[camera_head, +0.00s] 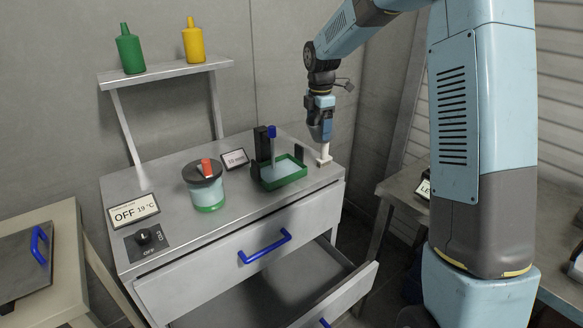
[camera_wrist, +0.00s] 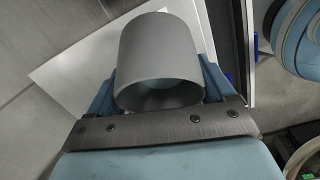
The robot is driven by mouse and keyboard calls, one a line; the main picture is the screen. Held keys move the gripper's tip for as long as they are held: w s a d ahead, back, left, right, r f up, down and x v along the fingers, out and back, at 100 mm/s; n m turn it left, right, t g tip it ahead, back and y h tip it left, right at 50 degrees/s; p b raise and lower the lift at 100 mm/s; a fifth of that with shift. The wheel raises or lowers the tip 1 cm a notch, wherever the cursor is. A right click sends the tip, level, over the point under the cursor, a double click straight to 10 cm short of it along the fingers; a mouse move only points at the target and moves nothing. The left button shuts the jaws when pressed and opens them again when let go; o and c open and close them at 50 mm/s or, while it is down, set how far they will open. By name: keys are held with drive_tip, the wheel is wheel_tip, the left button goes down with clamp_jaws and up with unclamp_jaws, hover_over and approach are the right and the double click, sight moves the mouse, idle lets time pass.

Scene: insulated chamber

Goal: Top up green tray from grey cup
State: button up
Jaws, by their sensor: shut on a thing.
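The green tray (camera_head: 300,180) sits on the metal counter (camera_head: 240,215) near its right end, with pale blue contents inside its rim. My gripper (camera_head: 322,138) points down at the counter's right end, to the right of the tray. In the wrist view the grey cup (camera_wrist: 160,55) is between the two blue fingers of my gripper (camera_wrist: 158,85), which is shut on it. The cup's rim and dark interior face the camera; a pale bluish patch shows inside. A small pale piece shows under my gripper in the head view; I cannot tell whether it is the cup.
A black stand with a blue-topped rod (camera_head: 272,132) rises behind the tray. A lidded jar (camera_head: 206,190) with a red handle stands left of it. A 10 mm sign (camera_head: 235,159) is between them. The lower drawer (camera_head: 345,292) is open; green and yellow bottles are on a shelf (camera_head: 170,72).

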drive_tip(key=shift+w+d+r+g+y, duration=0.35)
drive_tip(key=shift+d+y, duration=0.2)
drive_tip(key=shift+y, duration=0.15)
drive_tip(key=shift+w+d+r+g+y, duration=0.2)
drive_tip(key=shift+d+r+g+y, duration=0.15)
drive_tip(key=shift+d+y, duration=0.3)
drive_tip(key=shift+w+d+f+g+y, duration=0.3)
drive_tip(key=shift+d+g+y, duration=0.15)
drive_tip(key=shift+y, duration=0.4)
